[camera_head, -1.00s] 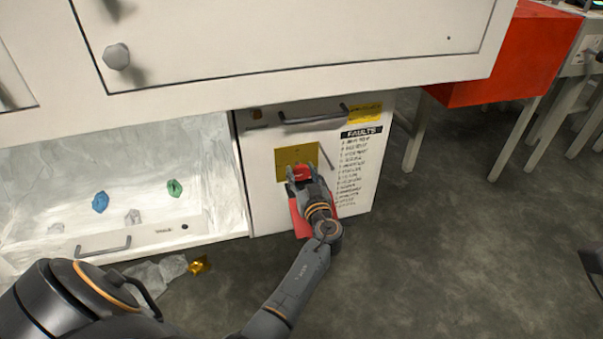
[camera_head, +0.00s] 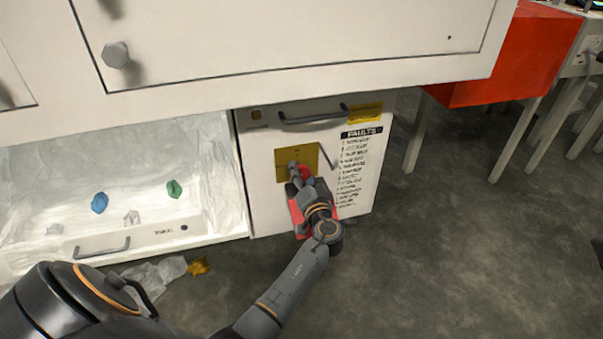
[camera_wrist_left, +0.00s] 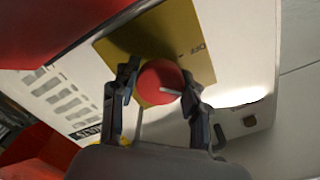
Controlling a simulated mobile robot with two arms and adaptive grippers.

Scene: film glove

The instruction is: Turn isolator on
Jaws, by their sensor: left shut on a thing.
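The isolator is a red round knob (camera_wrist_left: 160,82) on a yellow plate (camera_wrist_left: 200,45), fixed to the front of a white cabinet panel. In the head view the yellow plate (camera_head: 284,163) shows above my left gripper (camera_head: 299,172), and the red knob (camera_head: 306,172) is partly hidden by it. In the left wrist view my left gripper (camera_wrist_left: 160,88) has one finger on each side of the knob and is shut on it. A pale line marks the knob's face, running toward the right finger. My right gripper is not in view.
A faults list (camera_head: 358,165) is printed right of the plate. A panel handle (camera_head: 313,116) sits above it. An open white drawer (camera_head: 130,237) with several crumpled scraps is at left. Gold and clear wrappers lie on the floor. A red box (camera_head: 505,60) is at right.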

